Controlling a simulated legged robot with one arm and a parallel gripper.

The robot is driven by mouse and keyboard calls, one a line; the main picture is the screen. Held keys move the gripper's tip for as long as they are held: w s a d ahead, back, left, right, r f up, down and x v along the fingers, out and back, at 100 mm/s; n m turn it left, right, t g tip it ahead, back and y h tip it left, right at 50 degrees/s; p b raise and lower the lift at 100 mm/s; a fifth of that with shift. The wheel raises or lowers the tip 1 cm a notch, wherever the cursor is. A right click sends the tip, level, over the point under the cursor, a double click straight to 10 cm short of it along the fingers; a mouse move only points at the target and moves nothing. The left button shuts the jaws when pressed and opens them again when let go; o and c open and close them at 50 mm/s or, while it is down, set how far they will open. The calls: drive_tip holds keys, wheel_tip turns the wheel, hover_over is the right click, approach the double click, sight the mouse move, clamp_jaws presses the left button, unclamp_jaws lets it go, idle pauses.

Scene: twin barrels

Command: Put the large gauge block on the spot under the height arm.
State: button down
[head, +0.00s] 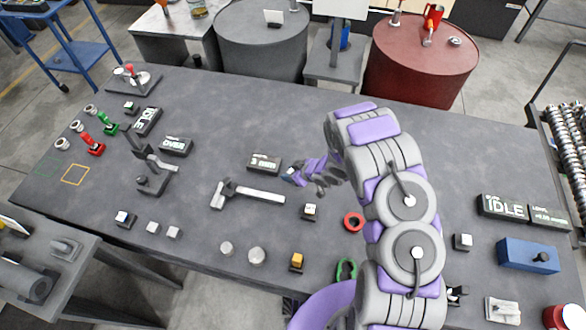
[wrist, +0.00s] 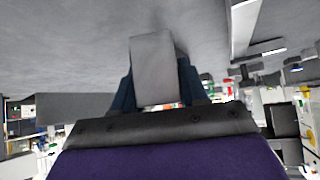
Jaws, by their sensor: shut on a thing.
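My gripper (head: 290,175) is low over the middle of the table in the head view, beside a small display. In the wrist view my gripper (wrist: 155,85) is shut on a pale grey block (wrist: 152,68), which sticks out between the dark fingers. The block is too small to make out in the head view. A dark stand with a grey height arm (head: 162,165) is on the left of the table, well left of my gripper. The spot under the arm is not clear to see.
A large caliper (head: 250,194) lies left of my gripper. Red and green clamps are at far left. Table between caliper and stand is clear.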

drive_tip(key=w, duration=0.1)
drive_tip(key=w+a, duration=0.1)
drive_tip(key=w, duration=0.1)
drive_tip(key=shift+w+a+f, duration=0.15)
drive_tip(key=shift+w, duration=0.1)
drive_tip(key=shift+w+d, duration=0.4)
drive_tip(key=shift+d, duration=0.35)
wheel_tip(320, 180, down, 3)
drive_tip(key=shift+d+b, duration=0.1)
drive_tip(key=shift+b, duration=0.25)
drive_tip(key=shift+a+f, duration=0.25)
drive_tip(key=shift+a, duration=0.35)
drive_tip(key=c, duration=1)
unclamp_jaws()
drive_tip(key=shift+d+f, duration=0.1)
drive_tip(key=shift+c, duration=0.2)
drive_tip(key=o, duration=0.4)
drive_tip(key=shift+d, duration=0.4)
